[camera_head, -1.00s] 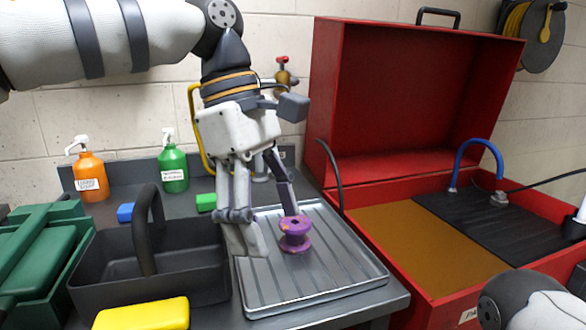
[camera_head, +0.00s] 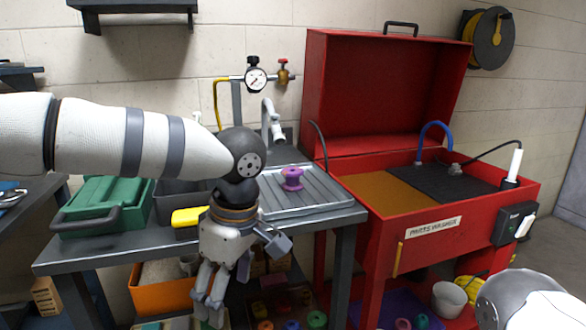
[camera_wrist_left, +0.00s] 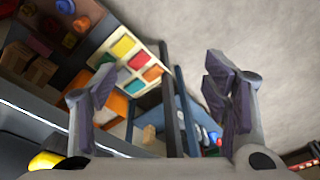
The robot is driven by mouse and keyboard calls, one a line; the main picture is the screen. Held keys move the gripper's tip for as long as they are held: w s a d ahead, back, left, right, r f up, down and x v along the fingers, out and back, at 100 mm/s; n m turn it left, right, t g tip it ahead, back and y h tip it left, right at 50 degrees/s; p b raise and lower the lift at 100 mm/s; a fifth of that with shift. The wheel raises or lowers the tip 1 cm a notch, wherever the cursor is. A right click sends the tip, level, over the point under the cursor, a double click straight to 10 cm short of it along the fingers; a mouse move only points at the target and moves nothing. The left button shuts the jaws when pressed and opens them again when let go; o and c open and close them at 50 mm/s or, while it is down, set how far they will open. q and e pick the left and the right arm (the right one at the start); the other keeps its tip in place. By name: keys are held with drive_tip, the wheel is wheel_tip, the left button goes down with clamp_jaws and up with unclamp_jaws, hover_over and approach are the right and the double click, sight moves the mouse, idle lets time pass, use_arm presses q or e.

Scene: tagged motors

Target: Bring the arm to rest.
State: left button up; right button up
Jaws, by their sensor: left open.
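My left gripper (camera_head: 212,296) hangs pointing down in front of the grey bench's front edge, in the head view. In the left wrist view its two fingers (camera_wrist_left: 170,105) stand wide apart with nothing between them. A purple spool-shaped part (camera_head: 292,179) stands upright on the ribbed metal tray (camera_head: 330,198) on the bench, clear of the gripper. My right arm shows only as a rounded white and dark link at the lower right of the head view; its gripper is out of frame.
The red parts washer (camera_head: 440,222) stands open to the right. A green case (camera_head: 100,207), a dark caddy (camera_head: 175,188) and a yellow block (camera_head: 188,217) sit on the bench. An orange bin (camera_head: 160,294) and several coloured parts are below it. A pressure gauge (camera_head: 255,80) is behind.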

use_arm(q)
drive_tip(key=a+f+m+t+y, duration=0.25)
drive_tip(key=a+f, duration=0.45)
drive_tip(key=f, duration=0.5)
drive_tip(key=s+a+f+m+t, duration=0.25)
drive_tip(key=s+f+m, duration=0.25)
drive_tip(key=s+f, duration=0.55)
drive_tip(key=s+a+f+m+g+h, duration=0.1)
drive_tip(key=s+m+g, duration=0.1)
drive_tip(key=s, duration=0.7)
drive_tip(key=s+a+f+m+g+h, duration=0.1)
drive_tip(key=s+f+g+h, duration=0.1)
drive_tip(key=s, duration=0.8)
drive_tip(key=s+f+m+g+h+p, duration=0.1)
drive_tip(key=s+f+m+g, duration=0.1)
drive_tip(key=s, duration=0.8)
drive_tip(key=shift+a+f+m+g, duration=0.25)
drive_tip(key=shift+a+m+g, duration=0.15)
drive_tip(key=shift+g, duration=0.5)
